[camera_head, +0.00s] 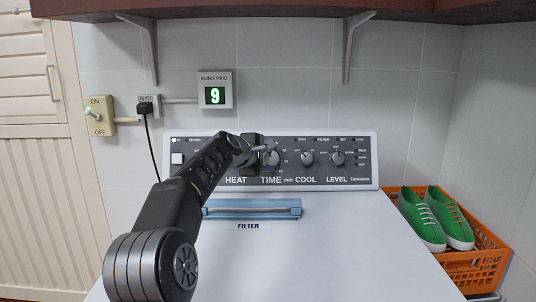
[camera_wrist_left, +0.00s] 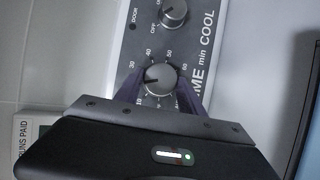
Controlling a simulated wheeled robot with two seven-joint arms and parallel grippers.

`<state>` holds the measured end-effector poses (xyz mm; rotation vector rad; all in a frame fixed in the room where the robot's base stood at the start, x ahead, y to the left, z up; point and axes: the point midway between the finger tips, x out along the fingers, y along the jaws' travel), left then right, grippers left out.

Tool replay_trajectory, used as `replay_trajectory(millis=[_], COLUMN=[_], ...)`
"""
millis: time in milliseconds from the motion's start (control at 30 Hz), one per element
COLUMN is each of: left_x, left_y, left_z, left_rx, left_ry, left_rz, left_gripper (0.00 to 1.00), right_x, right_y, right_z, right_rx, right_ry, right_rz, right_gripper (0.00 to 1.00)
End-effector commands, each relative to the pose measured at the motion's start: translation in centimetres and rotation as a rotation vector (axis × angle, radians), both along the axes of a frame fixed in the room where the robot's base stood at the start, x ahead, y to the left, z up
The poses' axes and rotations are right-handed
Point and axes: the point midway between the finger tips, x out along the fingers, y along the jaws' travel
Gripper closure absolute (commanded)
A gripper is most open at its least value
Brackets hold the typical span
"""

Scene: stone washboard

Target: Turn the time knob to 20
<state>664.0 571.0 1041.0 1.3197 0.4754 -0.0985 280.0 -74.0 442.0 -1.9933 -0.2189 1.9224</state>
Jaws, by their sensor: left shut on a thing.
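The time knob (camera_head: 273,158) is a round grey dial above the word TIME on the dryer's control panel (camera_head: 365,183). In the left wrist view the knob (camera_wrist_left: 158,79) sits between the two dark fingers of my left gripper (camera_wrist_left: 160,95). The numbers 30, 40, 50 and 60 show around it. A pale line on its face seems to point left in that picture, a little below the 30; the exact setting is hard to read. In the head view my left gripper (camera_head: 262,148) reaches the panel and is shut on the knob. My right gripper is not in view.
The cool knob (camera_head: 307,158) and level knob (camera_head: 338,158) are close on the right. A blue filter handle (camera_head: 252,209) lies below the panel. A display (camera_head: 215,95) reads 9. Green shoes (camera_head: 436,218) stand in an orange crate (camera_head: 487,268). A shelf (camera_head: 290,12) hangs above.

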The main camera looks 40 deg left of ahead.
Motion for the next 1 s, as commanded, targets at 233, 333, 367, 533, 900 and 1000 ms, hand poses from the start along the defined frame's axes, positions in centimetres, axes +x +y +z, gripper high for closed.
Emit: replay_trajectory(millis=[233, 333, 367, 533, 900, 1000], left_x=[0.01, 0.01, 0.01, 0.01, -0.04, -0.43], left_y=[0.01, 0.01, 0.01, 0.01, 0.01, -0.07], left_z=[-0.10, -0.10, -0.10, -0.10, 0.00, 0.19], left_rx=[0.004, 0.005, 0.005, 0.004, 0.004, 0.005], left_ry=[0.005, 0.004, 0.004, 0.004, 0.003, 0.002], left_rz=[-0.003, -0.002, -0.002, -0.002, -0.001, -0.001], left_gripper=[0.94, 0.94, 0.94, 0.41, 0.32, 0.32], right_x=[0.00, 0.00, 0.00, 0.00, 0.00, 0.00], right_y=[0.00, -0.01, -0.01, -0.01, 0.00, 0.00], right_z=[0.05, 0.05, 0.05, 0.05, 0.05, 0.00], right_rx=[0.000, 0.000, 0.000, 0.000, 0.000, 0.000], right_ry=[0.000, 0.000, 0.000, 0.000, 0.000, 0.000], right_rz=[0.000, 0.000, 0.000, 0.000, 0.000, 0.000], right_gripper=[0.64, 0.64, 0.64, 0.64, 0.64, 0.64])
